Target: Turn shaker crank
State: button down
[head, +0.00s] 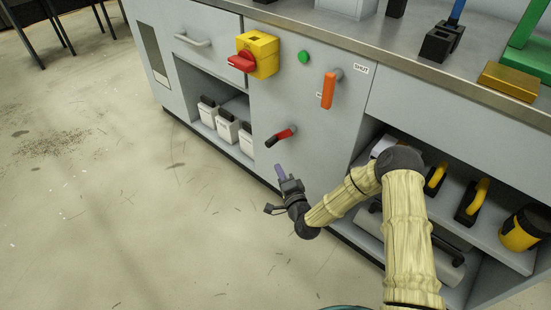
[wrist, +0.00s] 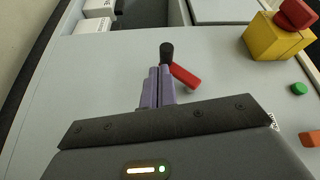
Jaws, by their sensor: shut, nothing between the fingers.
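The shaker crank, a red arm with a black knob, sticks out of the grey cabinet front. In the head view the crank (head: 284,134) slants, with its black knob at the lower left. In the wrist view the crank (wrist: 186,76) lies just beyond and right of the fingertips, with its black knob (wrist: 167,52) above them. My gripper (head: 279,168), with purple fingers, is below the crank in the head view, apart from it. In the wrist view my gripper (wrist: 159,70) is shut and empty. Whether it touches the crank there cannot be told.
A yellow box with a red rotary knob (head: 257,55), a green button (head: 303,57) and an orange lever (head: 328,90) are on the panel above. White bottles (head: 227,125) stand in the left shelf. Yellow-handled items (head: 436,178) fill the right shelf. Open floor lies left.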

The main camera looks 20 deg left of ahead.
jog(key=s+d+f+m+t+h+b, duration=0.1)
jog(key=s+d+f+m+t+h, duration=0.1)
jog(key=m+t, duration=0.5)
notch_tip(320, 180, down, 4)
jog(key=s+m+h, duration=0.1)
jog(key=m+h, duration=0.1)
jog(key=m, duration=0.1)
jog(key=shift+r+m+h, duration=0.15)
jog(key=shift+m+h, duration=0.25)
jog(key=shift+b, duration=0.3)
jog(key=b, duration=0.5)
send_near(278, 138)
jog(key=w+f, duration=0.2)
jog(key=shift+w+a+r+b, duration=0.35)
jog(key=shift+a+r, duration=0.2)
jog(key=shift+r, duration=0.05)
jog(key=shift+w+a+r+b, duration=0.35)
jog(key=shift+w+a+r, duration=0.05)
jog(key=shift+a+r, duration=0.2)
jog(key=shift+w, duration=0.1)
